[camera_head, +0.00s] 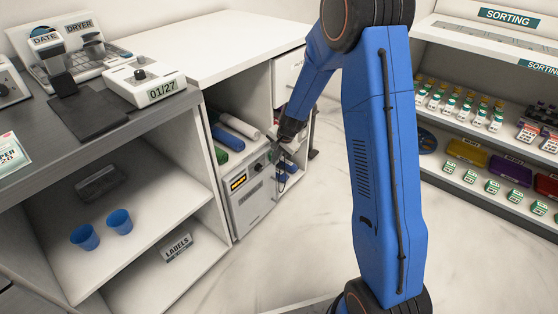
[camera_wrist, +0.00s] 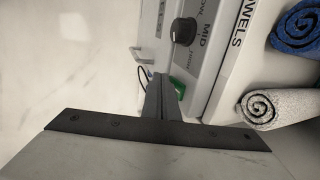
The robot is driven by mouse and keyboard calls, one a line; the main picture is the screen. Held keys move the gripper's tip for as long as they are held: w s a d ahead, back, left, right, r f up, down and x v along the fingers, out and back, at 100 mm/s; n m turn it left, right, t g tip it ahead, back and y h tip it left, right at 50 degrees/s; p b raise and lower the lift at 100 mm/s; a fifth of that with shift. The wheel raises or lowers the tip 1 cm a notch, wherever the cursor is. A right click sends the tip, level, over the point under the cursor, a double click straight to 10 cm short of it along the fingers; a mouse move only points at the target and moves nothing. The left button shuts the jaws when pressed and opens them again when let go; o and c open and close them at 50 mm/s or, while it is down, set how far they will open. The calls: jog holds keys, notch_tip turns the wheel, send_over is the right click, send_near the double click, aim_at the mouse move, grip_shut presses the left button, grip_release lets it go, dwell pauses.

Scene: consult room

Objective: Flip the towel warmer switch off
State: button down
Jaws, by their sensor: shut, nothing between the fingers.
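A green part (camera_wrist: 178,88), which looks like the switch, sits lower on the panel, partly hidden behind my fingers. My gripper (camera_wrist: 160,82) is shut and empty, with its tips close beside the green part; I cannot tell whether they touch. In the head view my gripper (camera_head: 284,146) is at the warmer's upper right front.
Rolled towels lie above the warmer, including a white one (camera_head: 240,126) and a green one (camera_head: 221,155). An open shelf with blue cups (camera_head: 120,221) is at left. A sorting shelf (camera_head: 470,185) stands at right. The floor (camera_head: 300,250) in front is clear.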

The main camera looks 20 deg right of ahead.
jog(key=shift+a, duration=0.1)
jog(key=shift+w+a+f, duration=0.1)
jog(key=shift+w+f, duration=0.05)
jog(key=shift+w, duration=0.1)
jog(key=shift+r, duration=0.2)
jog(key=shift+r, duration=0.6)
dwell(0.4)
